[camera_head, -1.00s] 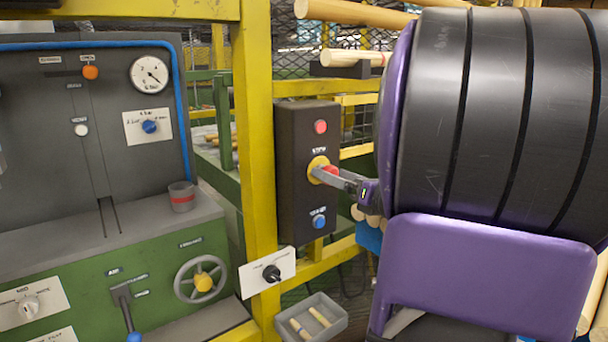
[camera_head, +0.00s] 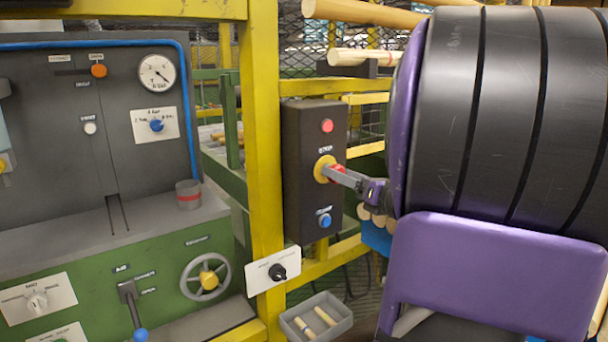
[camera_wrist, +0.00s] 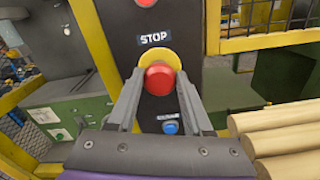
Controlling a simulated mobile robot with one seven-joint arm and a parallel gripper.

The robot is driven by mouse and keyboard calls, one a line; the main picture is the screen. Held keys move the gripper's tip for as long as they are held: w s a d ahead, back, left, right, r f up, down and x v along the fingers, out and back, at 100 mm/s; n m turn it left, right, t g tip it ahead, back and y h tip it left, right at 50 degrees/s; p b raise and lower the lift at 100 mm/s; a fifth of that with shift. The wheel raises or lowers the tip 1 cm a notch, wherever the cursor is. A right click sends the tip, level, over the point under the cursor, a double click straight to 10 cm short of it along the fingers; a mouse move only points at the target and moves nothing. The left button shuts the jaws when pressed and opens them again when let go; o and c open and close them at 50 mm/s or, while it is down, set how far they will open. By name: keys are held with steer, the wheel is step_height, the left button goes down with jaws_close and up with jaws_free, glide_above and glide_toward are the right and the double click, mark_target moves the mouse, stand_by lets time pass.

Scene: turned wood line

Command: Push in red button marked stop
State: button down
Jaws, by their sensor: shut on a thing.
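The red stop button (camera_head: 339,168) sits in a yellow collar (camera_head: 321,164) on a dark upright control box (camera_head: 297,228). In the wrist view the round red button (camera_wrist: 159,77) is below a STOP label (camera_wrist: 154,38). My gripper (camera_head: 333,173) reaches in from the right with its fingertips at the button. In the wrist view my gripper (camera_wrist: 158,86) has one finger on each side of the button and is shut on it. The fingers partly hide the button and collar in the head view. How far in the button is cannot be told.
A red lamp or button (camera_head: 327,125) is above on the box and a blue button (camera_head: 325,220) below. A yellow post (camera_head: 264,150) stands close left. Wooden rods (camera_wrist: 280,140) lie at the right. A grey bin (camera_head: 340,322) is below.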

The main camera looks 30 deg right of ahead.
steer(key=shift+w+a, duration=0.15)
steer(key=shift+w, duration=0.75)
steer(key=shift+r, duration=0.1)
steer(key=shift+c, duration=1.5)
jaws_free()
steer(key=shift+w, duration=0.1)
